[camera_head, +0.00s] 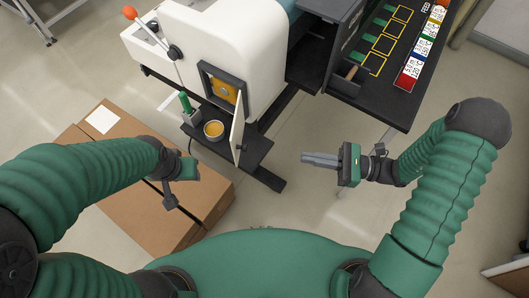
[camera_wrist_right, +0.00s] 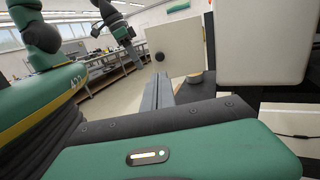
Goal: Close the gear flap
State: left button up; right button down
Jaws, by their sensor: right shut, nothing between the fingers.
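The gear flap (camera_head: 238,130) is a thin pale panel that stands open, swung out from the dark-framed opening in the white machine. A yellow gear housing (camera_head: 222,90) shows inside the opening. In the right wrist view the flap (camera_wrist_right: 185,48) is a pale panel with a round black knob (camera_wrist_right: 160,57). My right gripper (camera_head: 306,158) is shut and empty, to the right of the flap and apart from it. Its fingers also show in the right wrist view (camera_wrist_right: 158,94). My left gripper (camera_head: 180,178) is over the cardboard box; its finger gap is unclear.
A dark shelf (camera_head: 255,149) below the opening carries a bowl of yellow material (camera_head: 214,129) and a green-handled tool (camera_head: 185,102). An orange-knobbed lever (camera_head: 130,13) stands at left. A black table (camera_head: 400,100) is at right. Cardboard boxes (camera_head: 150,221) lie below left.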

jog(key=p+x, duration=0.1)
jog(key=x, duration=1.3)
jog(key=shift+f, duration=0.1)
